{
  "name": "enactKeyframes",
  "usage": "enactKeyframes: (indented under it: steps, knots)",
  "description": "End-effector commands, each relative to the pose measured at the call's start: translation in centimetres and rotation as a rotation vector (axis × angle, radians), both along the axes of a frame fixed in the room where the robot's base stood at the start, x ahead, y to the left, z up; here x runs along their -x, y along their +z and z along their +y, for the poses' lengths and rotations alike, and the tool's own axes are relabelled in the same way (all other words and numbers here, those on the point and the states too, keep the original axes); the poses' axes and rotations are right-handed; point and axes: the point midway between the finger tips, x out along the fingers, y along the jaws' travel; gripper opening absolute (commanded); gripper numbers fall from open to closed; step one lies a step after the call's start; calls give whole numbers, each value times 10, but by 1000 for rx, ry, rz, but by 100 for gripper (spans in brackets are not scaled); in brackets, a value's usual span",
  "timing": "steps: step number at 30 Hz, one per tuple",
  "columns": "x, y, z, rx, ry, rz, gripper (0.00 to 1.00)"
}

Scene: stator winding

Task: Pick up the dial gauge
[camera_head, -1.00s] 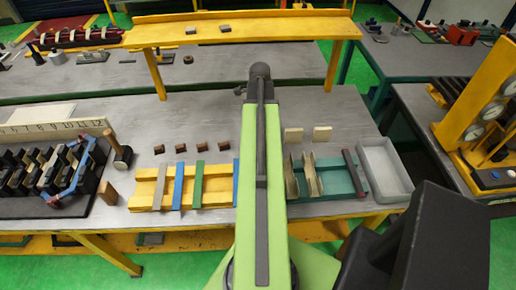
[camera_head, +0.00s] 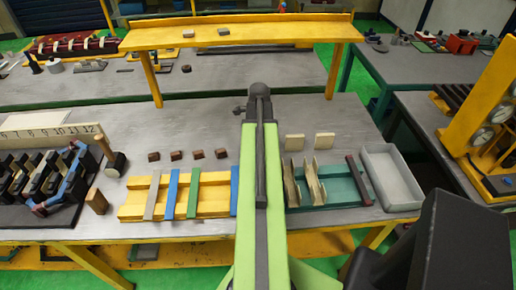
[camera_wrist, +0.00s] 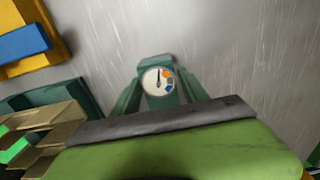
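The dial gauge (camera_wrist: 158,81) shows in the wrist view, a white round face with a needle and orange and blue marks on a dark green body. It stands over the grey table, above the middle of the picture. I cannot pick this gauge out in the head view, where my arm covers part of the table. My arm reaches out over the table there, and its dark far end (camera_head: 261,92) is small.
On the table are a yellow tray (camera_head: 130,211) with coloured bars, a green tray (camera_head: 338,190) with tan pieces, and a grey bin (camera_head: 397,198). Small brown blocks lie behind the yellow tray. A raised yellow shelf (camera_head: 270,33) stands behind. A yellow gauge stand (camera_head: 490,100) is at right.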

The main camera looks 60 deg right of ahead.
Motion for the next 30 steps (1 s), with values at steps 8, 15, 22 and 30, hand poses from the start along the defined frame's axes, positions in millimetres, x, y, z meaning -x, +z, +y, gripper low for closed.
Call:
enactKeyframes:
  steps: [8,15,22,30]
  knots:
    - [0,0,0,0,1,0,14]
    - [0,0,0,0,1,0,0]
    - [-1,7,1,0,3,0,0]
    - [-5,45,4,0,9,0,0]
